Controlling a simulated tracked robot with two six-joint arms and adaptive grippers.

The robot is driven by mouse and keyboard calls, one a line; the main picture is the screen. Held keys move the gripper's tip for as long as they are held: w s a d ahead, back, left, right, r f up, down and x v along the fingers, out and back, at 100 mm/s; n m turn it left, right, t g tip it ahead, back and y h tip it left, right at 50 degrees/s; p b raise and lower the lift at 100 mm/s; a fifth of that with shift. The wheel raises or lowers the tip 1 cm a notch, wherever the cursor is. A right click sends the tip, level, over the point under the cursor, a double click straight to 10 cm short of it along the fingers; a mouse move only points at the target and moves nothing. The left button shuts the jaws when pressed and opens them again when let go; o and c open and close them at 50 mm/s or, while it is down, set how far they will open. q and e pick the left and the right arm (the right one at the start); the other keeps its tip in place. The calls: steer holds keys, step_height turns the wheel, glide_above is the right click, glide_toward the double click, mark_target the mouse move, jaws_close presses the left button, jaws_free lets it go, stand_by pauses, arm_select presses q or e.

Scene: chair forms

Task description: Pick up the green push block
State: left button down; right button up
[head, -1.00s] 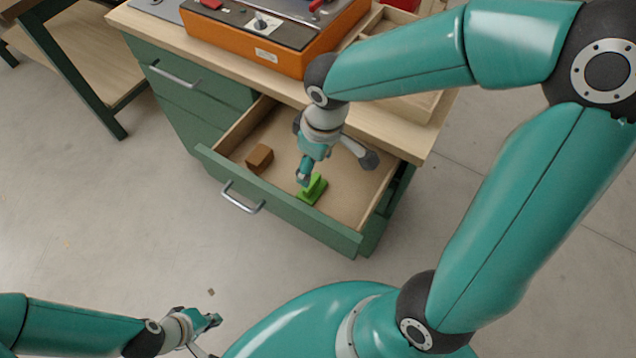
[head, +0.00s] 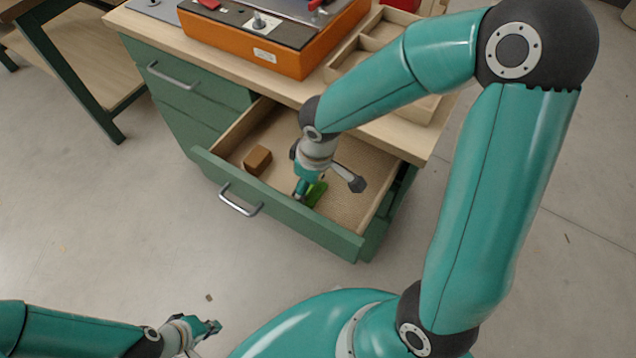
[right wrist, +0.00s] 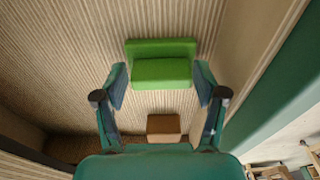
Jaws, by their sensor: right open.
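The green push block (head: 316,193) lies on the floor of the open drawer (head: 355,190), near its front wall. It has a raised part on a flat base. My right gripper (head: 305,192) is down in the drawer at the block and partly hides it in the head view. In the right wrist view the green block (right wrist: 162,68) shows ahead of and between the two open fingers of my right gripper (right wrist: 160,84), with a gap at each side. My left gripper (head: 212,328) hangs over the floor at the lower left, away from the drawer; its jaw state is unclear.
A brown block (head: 257,160) lies in the left part of the drawer; it also shows in the right wrist view (right wrist: 163,127). The drawer's front wall (head: 290,213) stands close to my right gripper. An orange box (head: 275,50) and a wooden tray (head: 427,108) rest on the worktop.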

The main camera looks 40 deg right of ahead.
steer(key=c, duration=0.9)
